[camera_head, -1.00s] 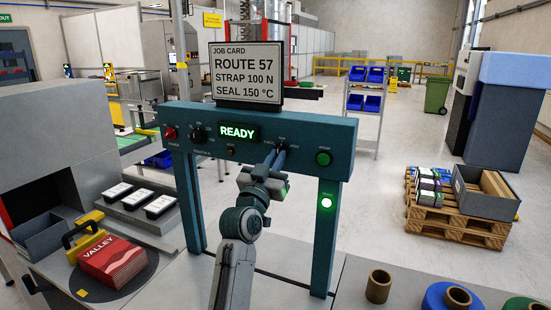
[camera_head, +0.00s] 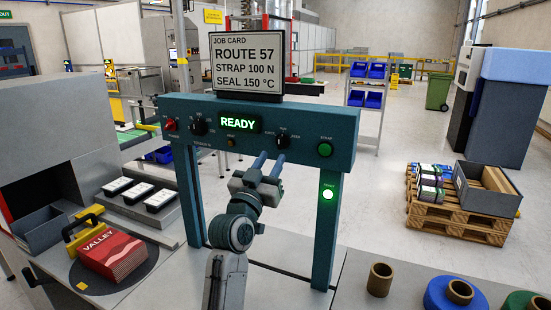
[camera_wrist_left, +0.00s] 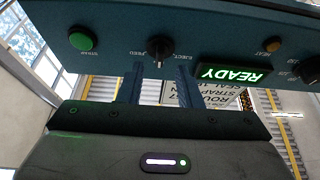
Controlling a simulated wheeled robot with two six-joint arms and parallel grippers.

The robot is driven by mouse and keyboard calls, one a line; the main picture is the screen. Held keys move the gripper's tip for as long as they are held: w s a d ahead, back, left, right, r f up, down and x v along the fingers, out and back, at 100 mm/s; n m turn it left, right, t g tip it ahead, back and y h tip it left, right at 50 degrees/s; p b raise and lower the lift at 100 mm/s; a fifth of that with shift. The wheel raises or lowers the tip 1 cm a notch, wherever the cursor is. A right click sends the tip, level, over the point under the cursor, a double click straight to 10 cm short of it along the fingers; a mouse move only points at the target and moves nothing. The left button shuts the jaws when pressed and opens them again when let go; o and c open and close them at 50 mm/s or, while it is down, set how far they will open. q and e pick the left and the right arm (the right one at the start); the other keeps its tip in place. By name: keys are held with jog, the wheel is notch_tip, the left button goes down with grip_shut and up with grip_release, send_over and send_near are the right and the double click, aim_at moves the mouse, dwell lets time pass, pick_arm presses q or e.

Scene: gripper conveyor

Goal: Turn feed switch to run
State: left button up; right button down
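The black feed switch (camera_head: 282,140) sits on the teal panel (camera_head: 305,125), right of the lit READY display (camera_head: 240,122). Its knob points roughly straight up, toward the small middle label, between the labels at either side. In the left wrist view the knob (camera_wrist_left: 157,50) appears upside down with its pointer toward the picture's bottom. My left gripper (camera_head: 268,162) is below and in front of the switch. Its two blue fingers are apart, with nothing between them, and do not touch the knob. My right gripper is not in view.
A green button (camera_head: 325,149) is right of the switch; a black dial (camera_head: 198,127) and red switch (camera_head: 170,125) are at the panel's left. The job card (camera_head: 247,65) stands on top. A red VALLEY pack (camera_head: 112,255) lies at lower left.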

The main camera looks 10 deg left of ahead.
pick_arm(q)
jog(key=b+v, duration=0.1)
jog(key=v, duration=0.5)
jog(key=shift+s+b, duration=0.2)
jog(key=shift+b, duration=0.2)
jog(key=shift+a+f, duration=0.1)
jog(key=shift+f, duration=0.05)
